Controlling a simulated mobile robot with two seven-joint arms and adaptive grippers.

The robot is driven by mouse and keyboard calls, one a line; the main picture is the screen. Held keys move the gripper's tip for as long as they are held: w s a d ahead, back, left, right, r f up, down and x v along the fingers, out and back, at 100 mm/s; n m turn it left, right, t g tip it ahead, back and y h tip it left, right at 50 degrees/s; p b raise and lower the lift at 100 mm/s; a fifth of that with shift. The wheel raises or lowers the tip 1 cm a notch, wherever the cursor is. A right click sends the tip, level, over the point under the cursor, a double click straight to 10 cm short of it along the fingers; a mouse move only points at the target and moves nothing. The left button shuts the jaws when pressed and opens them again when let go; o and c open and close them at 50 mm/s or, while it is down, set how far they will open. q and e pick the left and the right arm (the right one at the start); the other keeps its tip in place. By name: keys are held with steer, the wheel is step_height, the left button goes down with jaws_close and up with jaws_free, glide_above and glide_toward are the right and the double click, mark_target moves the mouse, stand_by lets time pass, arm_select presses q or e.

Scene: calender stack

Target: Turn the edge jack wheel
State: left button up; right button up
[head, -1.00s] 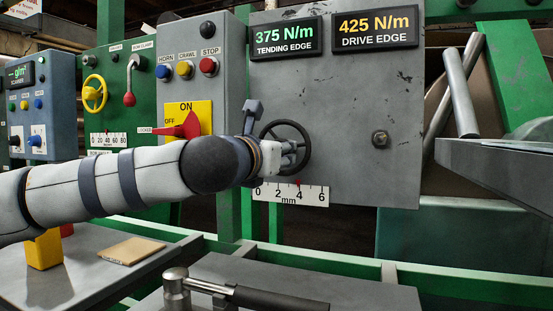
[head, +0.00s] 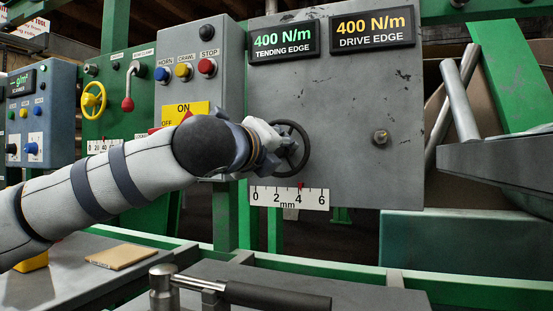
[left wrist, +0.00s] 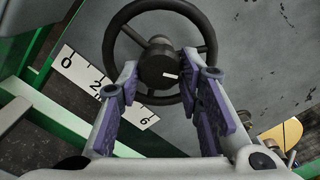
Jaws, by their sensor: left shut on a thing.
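The edge jack wheel (head: 306,150) is a dark spoked handwheel on the grey panel. It also shows in the left wrist view (left wrist: 158,66), with a white mark on its hub. My left gripper (head: 277,152) is at the wheel's left side in the head view. In the left wrist view its two purple-padded fingers (left wrist: 160,76) straddle the hub and are shut on the wheel. Below the wheel, a white mm scale (head: 288,198) has a red pointer at about 4. The tending edge display (head: 284,44) and the drive edge display (head: 373,30) both read 400 N/m. My right gripper is out of view.
Left of the wheel, a grey box carries HORN, CRAWL and STOP buttons (head: 207,67) and a yellow ON/OFF plate (head: 184,112), partly behind my arm. A bolt (head: 381,137) sticks out right of the wheel. A black-handled tool (head: 270,297) lies on the bench below.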

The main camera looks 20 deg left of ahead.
arm_select(q)
steer(key=shift+f+n+b, duration=0.1)
steer(key=shift+n+b, duration=0.35)
steer(key=shift+n, duration=0.65)
steer(key=o, duration=1.2)
steer(key=shift+c, duration=0.2)
steer(key=s, duration=1.2)
steer(key=shift+a, duration=0.15)
